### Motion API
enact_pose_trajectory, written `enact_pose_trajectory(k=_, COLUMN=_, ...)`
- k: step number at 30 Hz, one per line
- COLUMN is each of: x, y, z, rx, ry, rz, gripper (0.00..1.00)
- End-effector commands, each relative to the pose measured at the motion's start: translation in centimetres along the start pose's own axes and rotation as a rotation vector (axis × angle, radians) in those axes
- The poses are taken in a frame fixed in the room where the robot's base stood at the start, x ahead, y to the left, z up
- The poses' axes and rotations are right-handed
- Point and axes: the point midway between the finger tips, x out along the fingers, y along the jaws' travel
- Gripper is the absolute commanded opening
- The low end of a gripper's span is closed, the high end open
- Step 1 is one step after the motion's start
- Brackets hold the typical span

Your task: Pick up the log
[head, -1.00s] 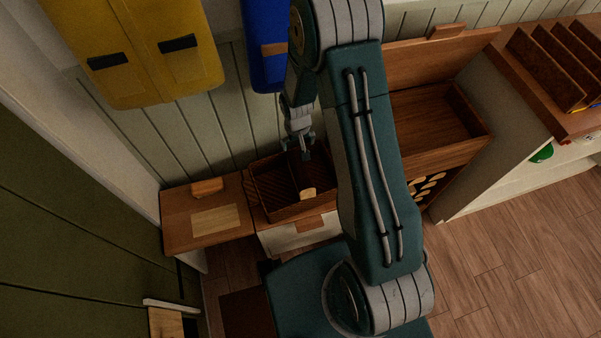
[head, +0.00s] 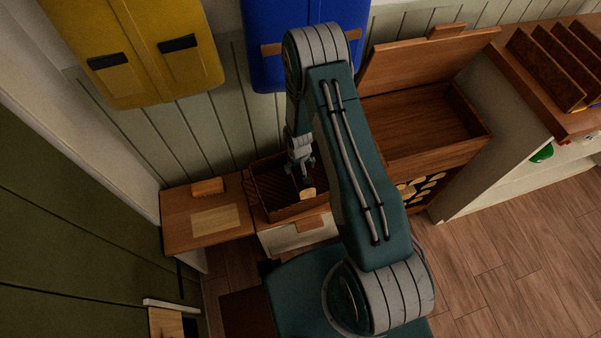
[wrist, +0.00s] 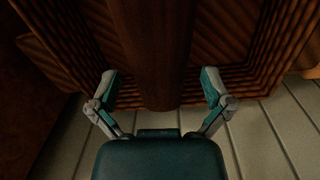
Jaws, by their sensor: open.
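The log is a dark brown cylinder with a pale cut end (head: 308,194) and lies in a brown woven basket (head: 262,196) in the head view. In the wrist view the log (wrist: 150,50) runs down from the top edge between my fingers. My gripper (head: 307,170) is over the basket at the log. Its two fingers stand apart in the wrist view (wrist: 160,90), one on each side of the log, with visible gaps. The far part of the log is outside the wrist view, and my gripper hides some of it in the head view.
The basket's walls surround the log closely. A wooden-topped cabinet (head: 177,215) stands left of the basket. An open wooden bin (head: 425,125) with a raised lid (head: 425,60) stands to the right. Yellow (head: 130,50) and blue (head: 262,65) items hang on the panelled wall behind.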

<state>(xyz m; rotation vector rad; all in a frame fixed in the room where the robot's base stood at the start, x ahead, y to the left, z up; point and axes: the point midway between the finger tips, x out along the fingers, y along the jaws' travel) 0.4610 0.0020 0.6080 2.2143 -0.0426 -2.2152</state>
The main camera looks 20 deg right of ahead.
Motion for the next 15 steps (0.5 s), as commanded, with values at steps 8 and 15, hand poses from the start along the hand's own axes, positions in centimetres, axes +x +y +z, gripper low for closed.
enact_pose_trajectory(k=8, x=3.0, y=0.1, z=0.0, rx=-0.001, ry=0.0, rz=0.0, gripper=1.0)
enact_pose_trajectory(k=15, x=3.0, y=0.1, z=0.0, rx=-0.001, ry=0.0, rz=0.0, gripper=0.87)
